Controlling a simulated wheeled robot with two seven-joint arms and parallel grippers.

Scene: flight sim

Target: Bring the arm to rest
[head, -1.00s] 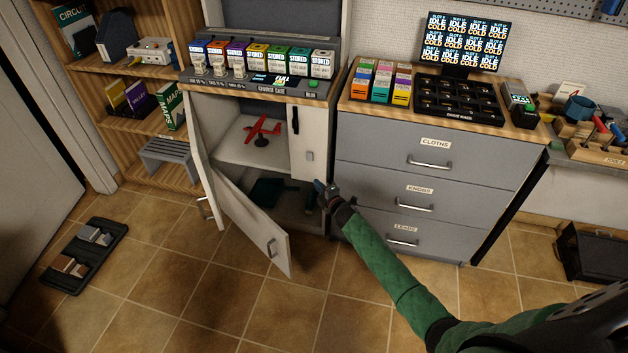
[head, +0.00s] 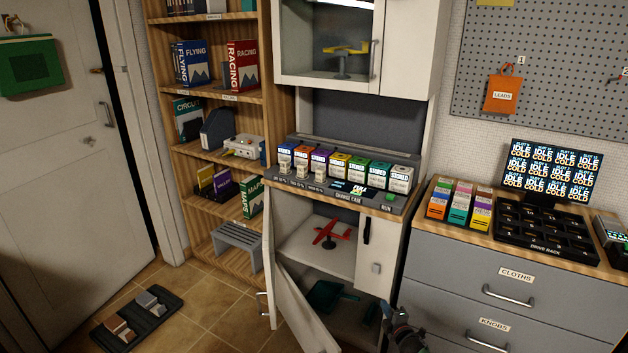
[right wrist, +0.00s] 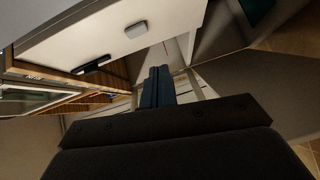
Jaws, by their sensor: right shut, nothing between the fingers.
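My right gripper (head: 388,310) is at the bottom edge of the head view, in front of the right side of the open lower cabinet (head: 394,250). It is just below the small grey knob (head: 376,267) on the cabinet's white front panel. Its dark fingers (right wrist: 158,88) show closed together in the right wrist view, with nothing seen between them. The grey knob also shows in the right wrist view (right wrist: 136,28), above the fingers. Most of my right arm is out of the head view. My left gripper is not in view.
The lower cabinet door (head: 305,310) stands open; a red model plane (head: 331,233) is on the shelf inside. A grey drawer unit (head: 515,290) stands right of my gripper. A dark tray (head: 138,318) lies on the floor at left. Open floor shows between tray and cabinet.

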